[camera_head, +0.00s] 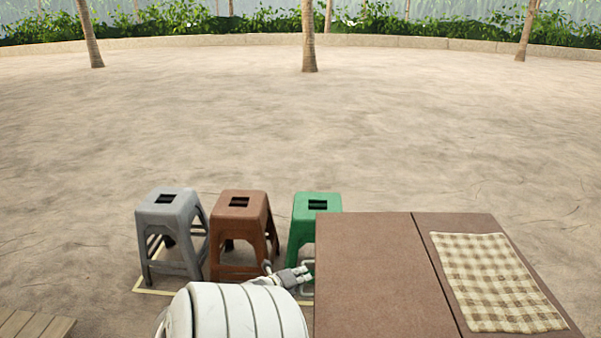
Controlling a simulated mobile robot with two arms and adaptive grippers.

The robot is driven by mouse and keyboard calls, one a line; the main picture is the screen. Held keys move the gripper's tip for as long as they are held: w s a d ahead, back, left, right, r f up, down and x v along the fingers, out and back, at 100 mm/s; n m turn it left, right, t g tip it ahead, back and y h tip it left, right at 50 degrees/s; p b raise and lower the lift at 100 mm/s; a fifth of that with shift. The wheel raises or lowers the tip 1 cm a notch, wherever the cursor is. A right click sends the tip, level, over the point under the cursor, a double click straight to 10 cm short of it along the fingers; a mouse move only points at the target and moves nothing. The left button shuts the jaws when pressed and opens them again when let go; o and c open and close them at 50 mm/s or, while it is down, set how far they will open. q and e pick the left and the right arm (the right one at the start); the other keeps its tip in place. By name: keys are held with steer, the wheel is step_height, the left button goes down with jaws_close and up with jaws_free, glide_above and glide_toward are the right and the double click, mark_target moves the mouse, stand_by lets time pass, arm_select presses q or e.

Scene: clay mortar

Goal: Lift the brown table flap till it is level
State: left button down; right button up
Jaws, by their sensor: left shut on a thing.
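The brown table flap (375,275) is the left panel of the brown table and is raised. It looks level or nearly level with the fixed tabletop (432,226), with a thin dark seam between them. My left gripper (306,273) is at the flap's left edge, shut on that edge. Its fingertips are partly hidden by the flap. My white left arm comes in from the bottom, left of the flap. My right gripper is out of view.
A checked cloth (495,283) lies on the fixed tabletop. Grey (170,235), brown (240,235) and green (310,220) stools stand left of the table; the flap partly hides the green one. Wooden planks (35,325) show at bottom left. Open sand lies beyond.

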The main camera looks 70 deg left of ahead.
arm_select(q)
steer(key=shift+w+d+r+p, duration=0.1)
steer(key=shift+w+r+p, duration=0.2)
steer(key=shift+r, duration=0.4)
steer(key=c, duration=1.8)
jaws_free()
steer(key=shift+w, duration=0.1)
steer(key=shift+o, duration=0.2)
steer(key=shift+f, duration=0.1)
steer(key=shift+s+d, duration=0.25)
steer(key=shift+s, duration=0.35)
steer(key=v, duration=1.1)
